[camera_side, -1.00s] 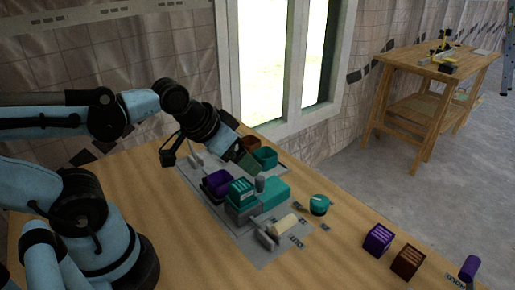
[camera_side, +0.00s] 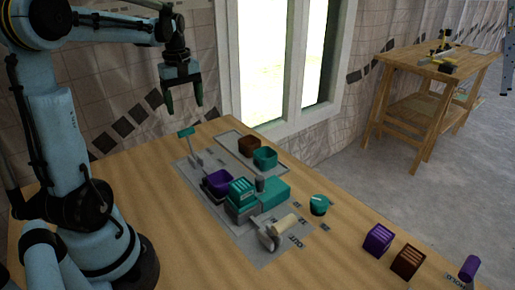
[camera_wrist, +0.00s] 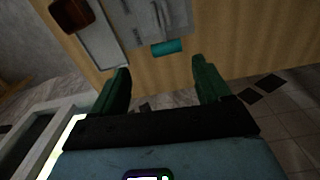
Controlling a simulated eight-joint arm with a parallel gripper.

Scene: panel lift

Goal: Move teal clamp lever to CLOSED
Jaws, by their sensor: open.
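The teal clamp lever has a teal handle (camera_side: 186,132) on a thin grey arm that stands up, tilted, from the back left of the grey panel (camera_side: 246,252). In the wrist view the teal handle (camera_wrist: 167,47) lies beyond the fingertips, between them in the picture. My gripper (camera_side: 184,104) hangs above the handle with its fingers pointing down, apart from it. In the wrist view my gripper (camera_wrist: 160,67) has its two dark green fingers spread with nothing between them. I cannot read a CLOSED mark near the lever.
A brown bin (camera_side: 247,146) and a teal bin (camera_side: 265,158) stand on a light tray behind the panel. A purple bin (camera_side: 217,182), teal ridged block (camera_side: 242,192) and cream cylinder (camera_side: 285,224) are on the panel. Purple (camera_side: 378,240) and brown (camera_side: 407,260) blocks stand at right.

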